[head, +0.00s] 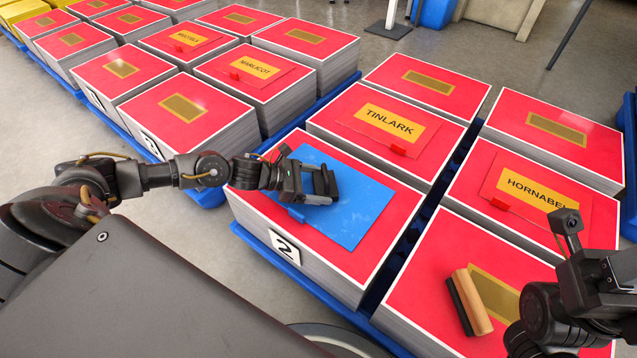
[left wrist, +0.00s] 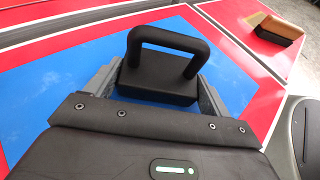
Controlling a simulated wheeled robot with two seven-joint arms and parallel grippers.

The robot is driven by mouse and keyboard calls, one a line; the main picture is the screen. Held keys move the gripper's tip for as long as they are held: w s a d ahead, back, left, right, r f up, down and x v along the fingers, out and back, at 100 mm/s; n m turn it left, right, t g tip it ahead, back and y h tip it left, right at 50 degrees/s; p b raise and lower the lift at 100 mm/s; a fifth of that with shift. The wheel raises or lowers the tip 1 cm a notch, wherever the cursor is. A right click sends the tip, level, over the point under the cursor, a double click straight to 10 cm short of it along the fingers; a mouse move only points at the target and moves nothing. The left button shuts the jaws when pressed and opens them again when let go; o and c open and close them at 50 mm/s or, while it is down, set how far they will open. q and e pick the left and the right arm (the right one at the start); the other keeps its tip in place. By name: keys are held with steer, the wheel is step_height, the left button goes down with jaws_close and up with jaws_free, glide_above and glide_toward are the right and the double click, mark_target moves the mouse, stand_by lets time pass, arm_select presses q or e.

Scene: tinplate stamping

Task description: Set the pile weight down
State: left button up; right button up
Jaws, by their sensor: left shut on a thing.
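The pile weight (left wrist: 160,84) is a black block with an arched handle. My left gripper (head: 308,188) is shut on it, one finger on each side of the block in the left wrist view. In the head view the weight (head: 325,184) shows at the gripper's end, partly covered by it. It is upright over the blue sheet (head: 352,205) on top of the pile marked 2. I cannot tell whether its base touches the sheet. My right arm is at the lower right; its jaws (head: 568,225) do not show clearly.
Red-topped piles stand close together on blue pallets, with narrow gaps between. The TINLARK pile (head: 388,124) is behind the blue sheet, the HORNABEL pile (head: 528,190) to the right. A wood-and-black block (head: 473,302) lies on the front right pile. Grey floor is clear at left.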

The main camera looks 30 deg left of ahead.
arm_select(q)
steer(key=shift+w+r, duration=0.1)
steer(key=shift+r, duration=0.05)
steer(key=o, duration=1.8)
steer(key=shift+f, duration=0.25)
steer(key=shift+o, duration=0.2)
